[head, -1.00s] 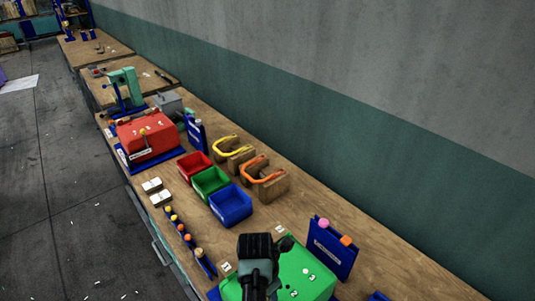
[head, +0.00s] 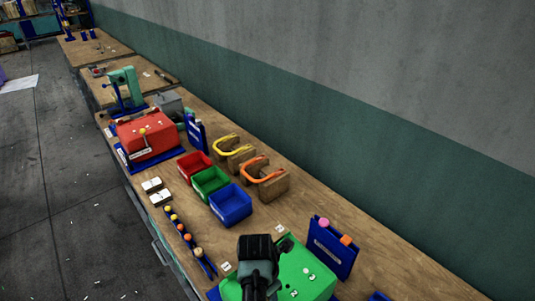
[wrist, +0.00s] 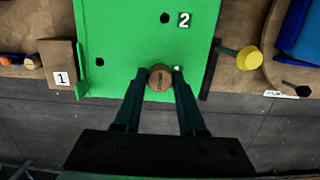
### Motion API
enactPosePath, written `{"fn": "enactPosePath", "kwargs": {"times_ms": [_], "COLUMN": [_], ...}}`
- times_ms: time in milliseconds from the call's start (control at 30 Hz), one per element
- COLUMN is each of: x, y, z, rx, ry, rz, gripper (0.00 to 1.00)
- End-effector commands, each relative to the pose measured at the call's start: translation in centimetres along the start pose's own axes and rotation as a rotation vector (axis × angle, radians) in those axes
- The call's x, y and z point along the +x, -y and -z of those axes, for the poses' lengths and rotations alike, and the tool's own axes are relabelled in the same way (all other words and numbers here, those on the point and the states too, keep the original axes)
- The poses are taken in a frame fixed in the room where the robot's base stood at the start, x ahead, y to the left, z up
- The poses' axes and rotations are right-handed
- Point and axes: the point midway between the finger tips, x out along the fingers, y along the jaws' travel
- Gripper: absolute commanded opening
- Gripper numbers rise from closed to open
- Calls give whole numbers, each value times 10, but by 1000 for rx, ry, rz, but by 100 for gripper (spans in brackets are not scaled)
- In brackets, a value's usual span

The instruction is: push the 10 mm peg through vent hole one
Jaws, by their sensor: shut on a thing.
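The green press body (head: 318,283) is at the bottom of the head view and fills the middle of the wrist view (wrist: 130,35). Two dark holes (wrist: 99,62) (wrist: 164,18) show in its face. A "1" label (wrist: 62,78) is on a wooden block to its left, and a "2" label (wrist: 184,20) is on the green face. My gripper (wrist: 160,74) is shut on a round tan peg head (wrist: 159,80) over the green face's near edge. The peg's shaft is hidden beneath the head, so I cannot tell whether it is in a hole.
A yellow-capped handle (wrist: 249,58) stands right of the green body. A rack of colour-topped pegs (head: 188,237) runs along the bench's front edge. Blue (head: 231,204), green (head: 211,184) and red (head: 194,165) bins stand behind. A blue stand (head: 330,250) is to the right.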

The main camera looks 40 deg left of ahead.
Motion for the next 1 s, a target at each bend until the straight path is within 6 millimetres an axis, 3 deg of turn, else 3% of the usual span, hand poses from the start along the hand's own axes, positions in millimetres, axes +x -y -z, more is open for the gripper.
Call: {"fn": "enactPosePath", "kwargs": {"times_ms": [533,1000], "x": [0,-22], "y": [0,0], "z": [0,-3], "rx": [0,1], "ry": [0,1], "rz": [0,-1], "gripper": [0,0]}}
